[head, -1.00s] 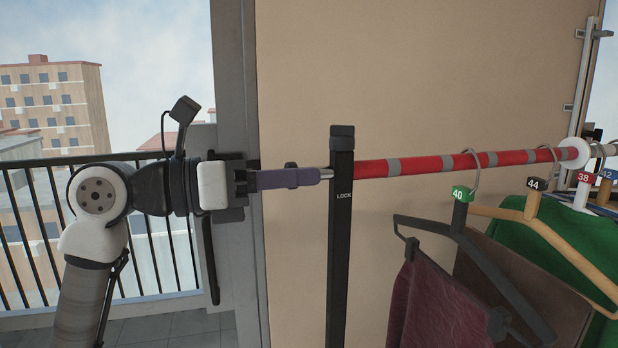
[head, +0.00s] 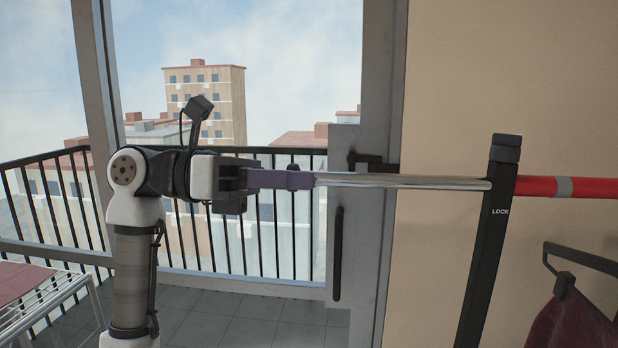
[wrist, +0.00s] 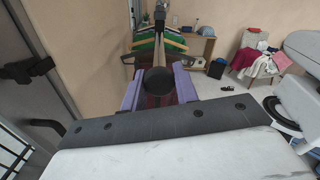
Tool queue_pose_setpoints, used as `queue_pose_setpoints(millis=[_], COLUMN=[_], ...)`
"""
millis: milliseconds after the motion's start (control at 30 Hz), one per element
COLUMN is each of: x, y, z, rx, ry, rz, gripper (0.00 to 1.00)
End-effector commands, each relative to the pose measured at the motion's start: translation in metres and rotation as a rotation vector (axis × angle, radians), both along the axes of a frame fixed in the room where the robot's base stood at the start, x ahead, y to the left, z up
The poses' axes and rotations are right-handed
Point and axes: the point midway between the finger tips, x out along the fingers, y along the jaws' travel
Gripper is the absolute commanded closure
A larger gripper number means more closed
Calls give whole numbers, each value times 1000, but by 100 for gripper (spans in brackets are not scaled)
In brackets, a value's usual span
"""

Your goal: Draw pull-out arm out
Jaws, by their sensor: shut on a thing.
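The pull-out arm (head: 400,181) is a shiny metal rod coming out of the left side of the black upright post (head: 489,240) marked LOCK. A long bare length of it shows, level, to the left of the post. My gripper (head: 246,180) is at the rod's left end, with purple fingers (head: 285,180) shut on it. In the wrist view the purple fingers (wrist: 186,85) flank a dark round end (wrist: 158,81), and the rod runs away from me toward the rail with clothes.
A red and grey striped rail (head: 540,186) continues right of the post, with a black hanger (head: 575,258) below. Behind my gripper are a door frame with a handle (head: 338,253) and a balcony railing (head: 270,235). A drying rack (head: 50,300) stands at lower left.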

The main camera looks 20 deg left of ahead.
Motion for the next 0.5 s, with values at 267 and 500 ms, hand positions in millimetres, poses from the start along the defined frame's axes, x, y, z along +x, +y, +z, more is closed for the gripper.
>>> queue_pose_setpoints(millis=[267,500], x=[-1,0], y=[3,2], z=[1,0], rx=[-4,-3], ry=[-1,0], rz=[5,4], gripper=[66,48])
